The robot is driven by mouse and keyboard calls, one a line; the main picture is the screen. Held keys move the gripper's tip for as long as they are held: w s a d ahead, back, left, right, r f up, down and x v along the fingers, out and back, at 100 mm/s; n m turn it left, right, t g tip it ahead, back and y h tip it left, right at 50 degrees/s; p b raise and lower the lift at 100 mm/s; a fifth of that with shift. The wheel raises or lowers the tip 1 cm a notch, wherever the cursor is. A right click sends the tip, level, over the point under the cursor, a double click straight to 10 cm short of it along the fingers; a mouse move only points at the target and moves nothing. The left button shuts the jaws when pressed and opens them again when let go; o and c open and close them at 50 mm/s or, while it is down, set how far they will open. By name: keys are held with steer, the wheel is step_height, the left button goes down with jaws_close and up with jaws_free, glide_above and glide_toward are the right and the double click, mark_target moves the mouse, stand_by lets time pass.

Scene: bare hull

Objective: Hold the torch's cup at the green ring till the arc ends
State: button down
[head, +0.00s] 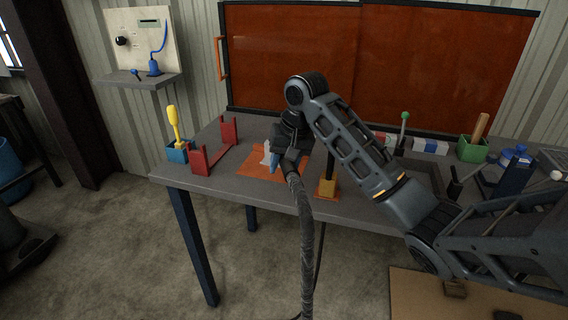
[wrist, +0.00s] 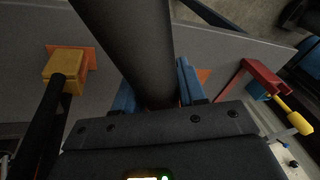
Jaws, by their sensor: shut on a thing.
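My gripper (head: 277,161) is shut on the torch, low over the middle of the bench. In the wrist view the torch (wrist: 130,45) is a thick dark cylinder between my blue fingers (wrist: 155,90). In the head view a thick dark hose (head: 304,230) hangs from the gripper over the bench's front edge. A pale grey piece (head: 266,152) shows just left of the gripper, above an orange mat (head: 250,167). The torch's cup and the green ring do not show in either view; whether they touch cannot be told. No arc glow is visible.
A red bracket (head: 228,131) and a blue holder (head: 178,155) with a yellow-handled tool stand left. A yellow block (head: 328,188) with a dark post stands close right of the gripper. A green box (head: 472,150) is farther right. An orange screen (head: 290,55) stands behind the bench.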

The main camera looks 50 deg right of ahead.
steer(key=shift+s+a+r+p, duration=0.25)
steer(key=shift+a+r+p, duration=0.6)
steer(key=shift+r+p, duration=0.3)
steer(key=a+r, duration=0.1)
steer(key=s+a+r, duration=0.1)
steer(key=a+r, duration=0.1)
steer(key=shift+s+a+r, duration=0.1)
steer(key=shift+a+r, duration=0.05)
steer(key=shift+a, duration=0.05)
